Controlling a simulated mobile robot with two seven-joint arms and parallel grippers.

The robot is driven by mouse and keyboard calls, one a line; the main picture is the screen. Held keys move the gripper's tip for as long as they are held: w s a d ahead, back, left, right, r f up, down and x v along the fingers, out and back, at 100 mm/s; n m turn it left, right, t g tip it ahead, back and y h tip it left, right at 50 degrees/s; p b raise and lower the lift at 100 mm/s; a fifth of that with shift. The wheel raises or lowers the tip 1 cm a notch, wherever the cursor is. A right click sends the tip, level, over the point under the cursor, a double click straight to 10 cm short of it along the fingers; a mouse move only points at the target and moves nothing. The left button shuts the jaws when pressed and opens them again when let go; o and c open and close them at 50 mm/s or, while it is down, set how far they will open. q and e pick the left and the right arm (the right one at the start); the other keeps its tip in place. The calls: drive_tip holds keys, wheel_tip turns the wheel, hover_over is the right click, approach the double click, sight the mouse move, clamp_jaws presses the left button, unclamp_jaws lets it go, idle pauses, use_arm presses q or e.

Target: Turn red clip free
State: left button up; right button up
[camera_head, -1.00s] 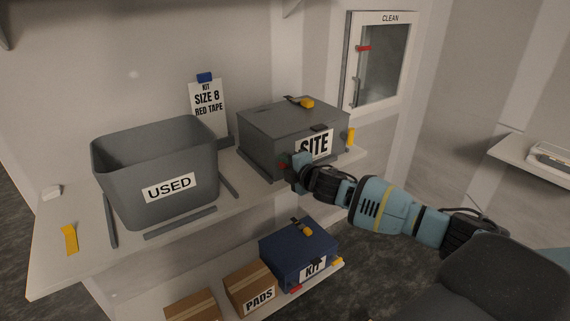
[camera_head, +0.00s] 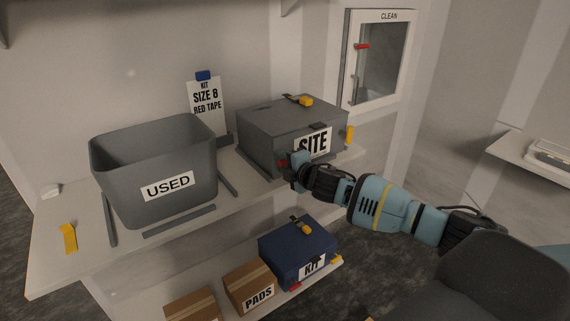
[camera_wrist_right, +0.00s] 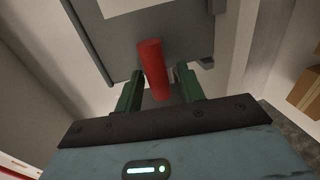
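The grey SITE case (camera_head: 262,142) stands on the upper shelf. A red clip (camera_head: 282,163) is on its front, left of the SITE label, partly hidden by my right gripper (camera_head: 291,171). In the right wrist view the red clip (camera_wrist_right: 152,68) is a red bar that reaches down between the two green fingers of my right gripper (camera_wrist_right: 159,92). The fingers are apart, with a gap on each side of the clip. The grey case (camera_wrist_right: 120,45) is behind it. A yellow clip (camera_head: 350,136) is at the case's right end. My left gripper is not in view.
A grey USED bin (camera_head: 150,150) stands left of the case, with dark strips around it. A kit card (camera_head: 206,105) stands behind. A blue KIT case (camera_head: 290,248) and a PADS box (camera_head: 248,285) are on the lower shelf. A CLEAN cabinet (camera_head: 381,60) is on the wall.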

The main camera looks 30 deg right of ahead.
drive_tip(key=shift+s, duration=0.1)
drive_tip(key=v, duration=0.7)
drive_tip(key=shift+s, duration=0.25)
idle(0.4)
drive_tip(key=s+a+f+m+g+y, duration=0.15)
drive_tip(key=s+a+f+m, duration=0.25)
drive_tip(key=s+a+f, duration=0.45)
drive_tip(key=s+a+f+m+g+y, duration=0.1)
drive_tip(key=s+a+f+m+g, duration=0.15)
drive_tip(key=s+a+f, duration=0.65)
drive_tip(key=s+f+m+g+h, duration=0.1)
drive_tip(key=s+f+m, duration=0.4)
drive_tip(key=s+f, duration=0.2)
drive_tip(key=s+f+m+g+h, duration=0.1)
drive_tip(key=s+f+m, duration=0.4)
drive_tip(key=s, duration=0.7)
drive_tip(key=shift+f, duration=0.85)
